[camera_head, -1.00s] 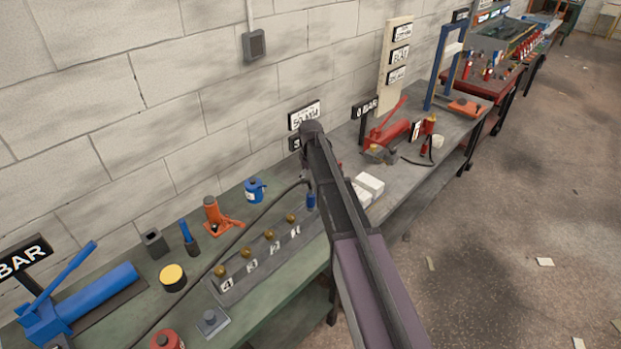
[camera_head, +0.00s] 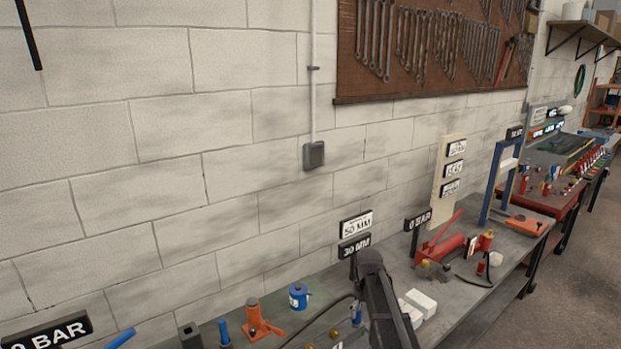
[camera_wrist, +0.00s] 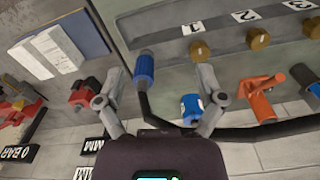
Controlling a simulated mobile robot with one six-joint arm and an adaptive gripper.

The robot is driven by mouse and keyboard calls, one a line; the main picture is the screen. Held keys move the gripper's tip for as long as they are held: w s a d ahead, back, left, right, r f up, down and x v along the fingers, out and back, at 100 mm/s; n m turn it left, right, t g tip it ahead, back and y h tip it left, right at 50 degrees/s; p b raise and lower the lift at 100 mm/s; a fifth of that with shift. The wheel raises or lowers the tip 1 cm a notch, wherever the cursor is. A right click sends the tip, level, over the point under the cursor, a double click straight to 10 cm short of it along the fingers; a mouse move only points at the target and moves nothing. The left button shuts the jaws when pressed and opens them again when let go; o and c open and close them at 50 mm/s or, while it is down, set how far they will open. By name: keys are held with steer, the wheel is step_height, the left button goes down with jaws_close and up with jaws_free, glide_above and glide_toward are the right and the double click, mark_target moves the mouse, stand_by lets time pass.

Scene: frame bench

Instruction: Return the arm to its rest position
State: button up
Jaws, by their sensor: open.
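My gripper (camera_wrist: 158,72) shows in the wrist view with its two grey fingers spread apart. Nothing is held between them. A blue hose coupling (camera_wrist: 144,68) on a black hose appears between the fingers, apart from them as far as I can see. A blue cylinder (camera_wrist: 191,108) appears beside the right finger. In the head view my dark arm reaches over the bench (camera_head: 470,312) from the lower edge, and the gripper itself is hidden behind the arm's end.
An orange jack (camera_head: 258,322) and a blue cylinder (camera_head: 298,296) stand left of my arm. White blocks (camera_head: 421,303) and a red hand pump (camera_head: 440,243) are to its right. Signs (camera_head: 356,225) stand near the block wall. A wrench board (camera_head: 430,50) hangs above.

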steer(key=s+m, duration=0.4)
steer(key=s, duration=1.6)
steer(key=shift+s+d+m, duration=0.2)
steer(key=shift+s+m, duration=0.15)
steer(key=shift+m, duration=0.05)
steer(key=c, duration=0.4)
steer(key=shift+c, duration=0.2)
